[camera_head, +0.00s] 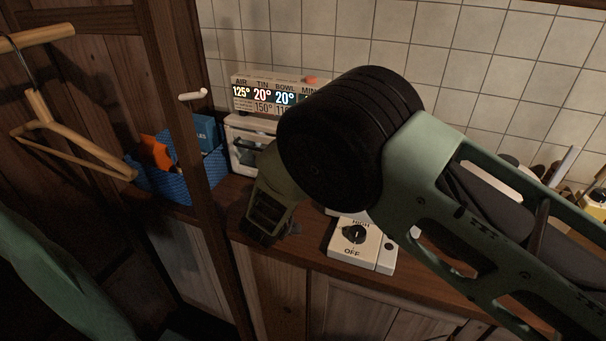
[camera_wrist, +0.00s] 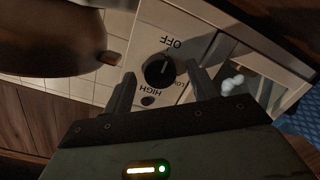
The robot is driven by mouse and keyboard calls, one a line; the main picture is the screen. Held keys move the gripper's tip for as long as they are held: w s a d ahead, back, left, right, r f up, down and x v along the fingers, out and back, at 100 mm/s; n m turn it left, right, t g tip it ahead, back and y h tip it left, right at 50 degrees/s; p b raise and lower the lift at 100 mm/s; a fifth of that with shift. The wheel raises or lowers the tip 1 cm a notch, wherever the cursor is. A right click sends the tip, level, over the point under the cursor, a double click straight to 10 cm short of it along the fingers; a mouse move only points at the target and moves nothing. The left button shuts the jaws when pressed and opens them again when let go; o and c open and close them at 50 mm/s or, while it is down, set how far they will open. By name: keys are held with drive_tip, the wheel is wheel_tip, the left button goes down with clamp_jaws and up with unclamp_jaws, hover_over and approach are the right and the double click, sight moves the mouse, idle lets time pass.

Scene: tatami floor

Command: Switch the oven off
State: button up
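The oven (camera_head: 244,148) is a pale box with a front window at the back of the counter, largely hidden by my arm in the head view. In the wrist view its panel (camera_wrist: 205,45) appears upside down, with a round black knob (camera_wrist: 160,70) among the words OFF, LOW and HIGH. A pale mark on the knob seems to run toward OFF; its exact setting is hard to tell. White lumps (camera_wrist: 232,84) show behind the window. My gripper (camera_wrist: 161,76) is open, its fingers on either side of the knob; contact cannot be told.
A display (camera_head: 268,95) above the oven reads AIR 125°, TIN 20°, BOWL 20°. A white box with its own HIGH/OFF dial (camera_head: 352,250) stands at the counter's front. A blue basket (camera_head: 200,178) is left, beyond a wooden post. A brown rounded object (camera_wrist: 45,45) is close by the gripper.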

drive_tip(key=b+v, duration=0.3)
drive_tip(key=v, duration=1.4)
drive_tip(key=shift+s, duration=0.2)
drive_tip(key=shift+a, duration=0.1)
